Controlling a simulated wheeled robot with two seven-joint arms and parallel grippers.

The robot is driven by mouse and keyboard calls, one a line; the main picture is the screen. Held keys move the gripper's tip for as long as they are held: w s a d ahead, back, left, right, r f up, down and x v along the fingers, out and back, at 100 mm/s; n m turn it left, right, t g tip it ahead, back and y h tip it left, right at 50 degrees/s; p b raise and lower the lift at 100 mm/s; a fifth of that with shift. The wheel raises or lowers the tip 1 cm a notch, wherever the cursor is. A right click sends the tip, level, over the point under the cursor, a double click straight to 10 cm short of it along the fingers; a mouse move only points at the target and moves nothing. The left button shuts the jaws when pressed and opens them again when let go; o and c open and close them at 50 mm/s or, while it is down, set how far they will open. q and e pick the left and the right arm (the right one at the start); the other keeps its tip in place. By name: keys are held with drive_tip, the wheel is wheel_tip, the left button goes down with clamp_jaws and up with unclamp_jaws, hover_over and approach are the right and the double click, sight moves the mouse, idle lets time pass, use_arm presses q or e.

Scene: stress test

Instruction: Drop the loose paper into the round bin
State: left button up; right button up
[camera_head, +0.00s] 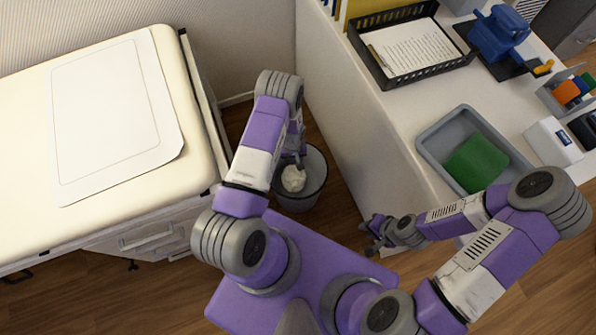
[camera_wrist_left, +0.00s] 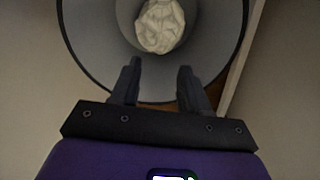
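A crumpled white paper (camera_head: 293,178) is within the round grey bin (camera_head: 316,182), which stands on the floor between the padded table and the counter. In the left wrist view the paper (camera_wrist_left: 160,26) lies beyond my fingertips, inside the bin's rim (camera_wrist_left: 88,70). I cannot tell whether it touches the bottom. My left gripper (camera_head: 292,160) is over the bin; in the left wrist view its fingers (camera_wrist_left: 158,72) are apart with nothing between them. My right gripper (camera_head: 372,236) is low beside the counter, away from the bin; its finger gap is too small to judge.
A cream padded table (camera_head: 195,105) with a white sheet (camera_head: 105,110) is at the left. The counter at the right carries a black paper tray (camera_head: 375,67), a grey tub (camera_head: 432,150) with a green block (camera_head: 475,163), and a blue device (camera_head: 497,35). The bin sits in a narrow gap.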

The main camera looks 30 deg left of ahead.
use_arm(q)
wheel_tip(320, 180, up, 8)
drive_tip(key=p, duration=0.3)
drive_tip(key=shift+f, duration=0.2)
idle(0.4)
drive_tip(key=s+d+r+m+h+p, duration=0.4)
drive_tip(key=s+d+r+p, duration=0.2)
drive_tip(key=s+d+r, duration=0.9)
drive_tip(key=shift+s+d+t, duration=0.3)
drive_tip(key=shift+s+d, duration=0.05)
drive_tip(key=shift+d, duration=0.1)
drive_tip(key=shift+a, duration=0.1)
